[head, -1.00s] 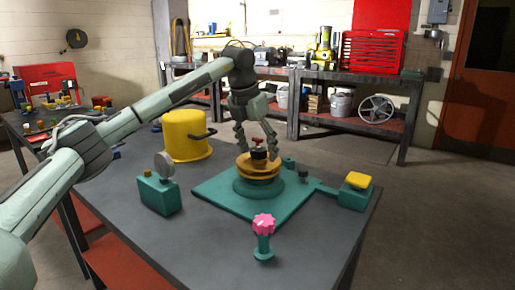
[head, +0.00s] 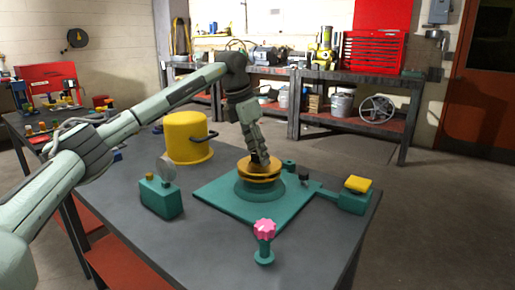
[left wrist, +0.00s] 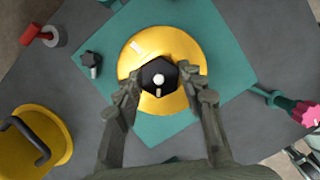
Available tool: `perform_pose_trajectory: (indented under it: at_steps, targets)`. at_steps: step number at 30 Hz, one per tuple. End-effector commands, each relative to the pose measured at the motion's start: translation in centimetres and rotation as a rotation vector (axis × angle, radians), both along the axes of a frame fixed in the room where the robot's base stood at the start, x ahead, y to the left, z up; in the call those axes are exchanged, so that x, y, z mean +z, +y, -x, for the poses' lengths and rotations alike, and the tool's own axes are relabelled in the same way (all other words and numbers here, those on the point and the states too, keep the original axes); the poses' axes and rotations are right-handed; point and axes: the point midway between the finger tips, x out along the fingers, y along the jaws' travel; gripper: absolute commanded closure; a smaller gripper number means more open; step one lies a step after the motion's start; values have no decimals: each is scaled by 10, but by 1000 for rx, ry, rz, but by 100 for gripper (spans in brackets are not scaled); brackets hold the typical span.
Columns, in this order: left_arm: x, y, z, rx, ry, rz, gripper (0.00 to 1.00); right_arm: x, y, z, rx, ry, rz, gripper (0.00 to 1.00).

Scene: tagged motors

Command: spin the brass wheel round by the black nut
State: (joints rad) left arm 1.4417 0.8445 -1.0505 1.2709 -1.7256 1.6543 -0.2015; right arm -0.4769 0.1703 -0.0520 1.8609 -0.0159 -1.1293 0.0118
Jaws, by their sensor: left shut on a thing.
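The brass wheel (head: 275,171) lies flat on a round green base on a green plate (head: 222,199) in the head view. It also shows from above in the left wrist view (left wrist: 170,42). The six-sided black nut (left wrist: 158,77) sits at the wheel's middle, with a pale dot on top. My left gripper (head: 259,160) reaches down over the wheel from behind. In the left wrist view its two fingers (left wrist: 161,84) are shut on the nut from both sides. In the head view the fingers hide the nut.
A pink knob (head: 265,229) stands in front, a yellow pot (head: 186,140) behind left. A green box with a round disc (head: 160,196) is left, a yellow-topped block (head: 357,185) right. A red-handled piece (left wrist: 36,34) lies beyond the plate. The table's front is mostly clear.

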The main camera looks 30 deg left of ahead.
Motion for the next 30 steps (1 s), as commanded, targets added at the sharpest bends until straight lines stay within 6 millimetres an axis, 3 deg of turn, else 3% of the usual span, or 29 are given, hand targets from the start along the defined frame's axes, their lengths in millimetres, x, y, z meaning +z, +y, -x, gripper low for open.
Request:
perform_pose_trajectory:
  at_steps: [15,19,26,27,30]
  targets:
    - [1,1,-5,-763,-3,4,85,-1,0,0,0,0,0,100]
    - [1,3,-4,-852,-3,2,85,-1,0,0,0,0,0,100]
    - [0,4,-4,-861,-3,0,85,-1,0,0,0,0,0,100]
    - [0,4,-4,-860,-3,0,61,-1,0,0,0,0,0,100]
    - [0,4,-4,-860,-3,0,48,-1,0,0,0,0,0,100]
